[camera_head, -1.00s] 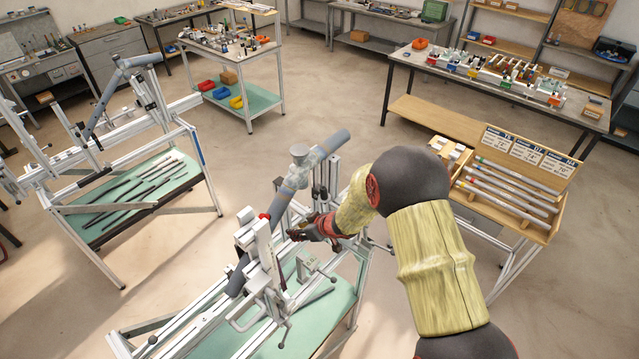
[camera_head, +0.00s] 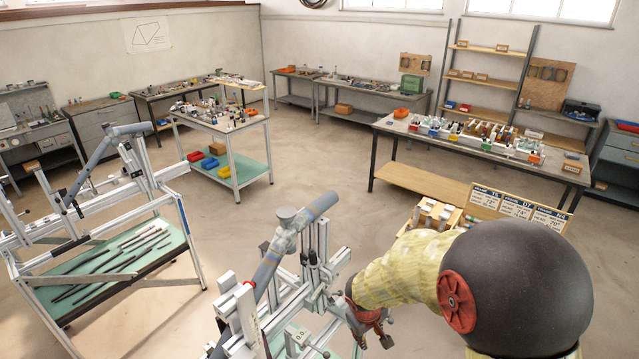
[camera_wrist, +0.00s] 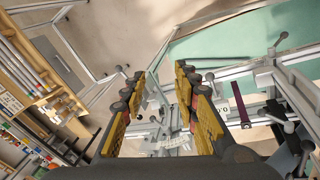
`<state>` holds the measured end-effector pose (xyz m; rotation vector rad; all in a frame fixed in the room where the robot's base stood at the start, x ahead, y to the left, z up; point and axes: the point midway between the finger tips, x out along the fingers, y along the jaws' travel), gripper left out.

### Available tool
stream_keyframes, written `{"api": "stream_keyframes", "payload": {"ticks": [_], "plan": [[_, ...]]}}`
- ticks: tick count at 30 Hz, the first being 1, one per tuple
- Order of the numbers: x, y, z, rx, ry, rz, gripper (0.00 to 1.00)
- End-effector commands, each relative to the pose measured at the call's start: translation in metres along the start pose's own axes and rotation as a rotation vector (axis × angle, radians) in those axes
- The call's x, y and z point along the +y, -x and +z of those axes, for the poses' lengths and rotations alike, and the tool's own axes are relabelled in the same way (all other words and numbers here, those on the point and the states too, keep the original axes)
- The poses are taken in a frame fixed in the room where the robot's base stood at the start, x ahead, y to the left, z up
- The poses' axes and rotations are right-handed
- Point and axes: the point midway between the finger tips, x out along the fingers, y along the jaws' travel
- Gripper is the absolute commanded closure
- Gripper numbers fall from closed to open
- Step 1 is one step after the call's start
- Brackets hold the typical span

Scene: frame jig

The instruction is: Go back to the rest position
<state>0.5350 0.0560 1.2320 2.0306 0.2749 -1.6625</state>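My gripper (camera_head: 368,322) is at the right side of the nearest frame jig (camera_head: 247,318) in the head view, partly cut off behind my own arm. In the wrist view my gripper (camera_wrist: 157,108) shows two yellow and black fingers set well apart, with nothing between them. The jig's metal rails and clamps (camera_wrist: 262,82) lie beyond and to the right of the fingers. A grey tube (camera_head: 290,240) with a joint near its upper part is held slanting in the jig.
A second jig (camera_head: 100,205) stands at the left with tubes on its green shelf. A trolley (camera_head: 222,130) and a long workbench (camera_head: 480,145) stand behind. A tube rack with labels (camera_head: 515,208) is close at the right. Open floor (camera_head: 330,170) lies between.

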Motion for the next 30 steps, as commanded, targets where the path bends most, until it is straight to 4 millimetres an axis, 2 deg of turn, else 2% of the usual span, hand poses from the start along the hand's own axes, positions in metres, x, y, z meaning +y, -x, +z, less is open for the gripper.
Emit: {"api": "stream_keyframes", "payload": {"ticks": [1,6,15,22,30], "plan": [[0.001,0.002,0.019,-0.016,-0.037,0.001,0.70],[-0.005,0.027,0.079,-0.072,-0.151,-0.029,0.70],[-0.040,0.048,0.166,-0.060,-0.326,-0.114,0.70],[-0.065,0.044,0.207,0.053,-0.442,-0.150,0.70],[-0.067,0.036,0.229,0.243,-0.517,-0.104,0.70]]}}
